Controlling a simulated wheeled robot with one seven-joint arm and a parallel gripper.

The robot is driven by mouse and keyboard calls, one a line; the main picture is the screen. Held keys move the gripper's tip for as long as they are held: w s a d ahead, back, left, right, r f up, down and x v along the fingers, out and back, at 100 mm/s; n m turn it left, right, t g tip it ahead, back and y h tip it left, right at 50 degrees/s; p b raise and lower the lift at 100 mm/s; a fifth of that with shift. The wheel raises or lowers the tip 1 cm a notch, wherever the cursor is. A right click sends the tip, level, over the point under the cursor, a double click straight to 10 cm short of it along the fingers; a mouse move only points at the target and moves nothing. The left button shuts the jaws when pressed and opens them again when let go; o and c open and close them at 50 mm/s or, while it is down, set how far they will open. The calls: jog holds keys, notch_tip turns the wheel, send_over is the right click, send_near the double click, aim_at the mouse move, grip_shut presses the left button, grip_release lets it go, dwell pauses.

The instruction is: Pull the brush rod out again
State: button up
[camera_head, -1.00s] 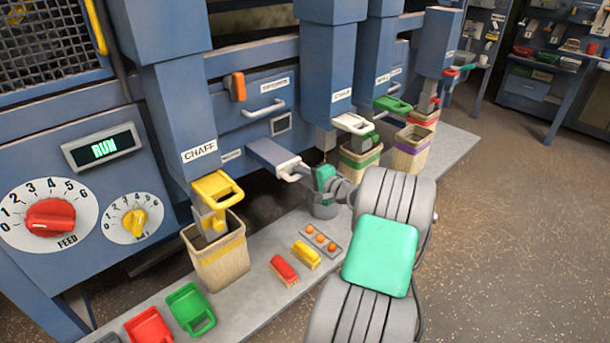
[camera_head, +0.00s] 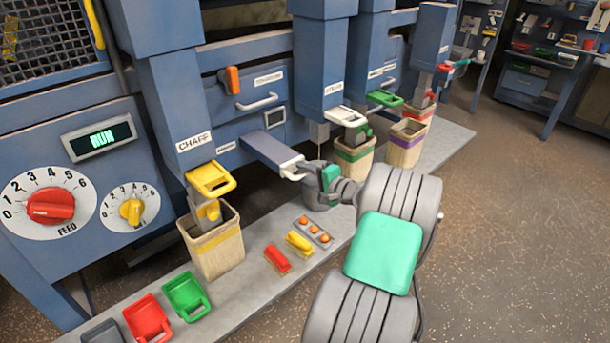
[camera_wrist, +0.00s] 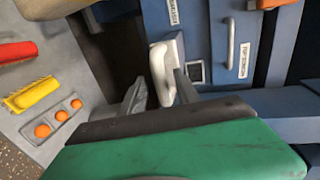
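The brush rod (camera_head: 268,148) is a grey bar with a white handle at its outer end. It sticks out of the blue machine below the drawer. My gripper (camera_head: 300,170) is at the handle, in front of the machine. In the wrist view the white handle (camera_wrist: 158,72) sits between my two grey fingers (camera_wrist: 160,88), with hardly any gap beside it. The gripper looks shut on the handle; the exact contact is partly hidden. The inner end of the rod is hidden in the machine.
A yellow-striped bin (camera_head: 217,252) stands under the CHAFF spout. A green-striped bin (camera_head: 352,162) stands beyond my gripper. A red brush (camera_head: 277,260), a yellow brush (camera_head: 299,243) and a tray of orange balls (camera_head: 315,230) lie on the ledge. Floor at right is clear.

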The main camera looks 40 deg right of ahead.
jog(key=v, duration=0.7)
jog(key=shift+s, duration=0.4)
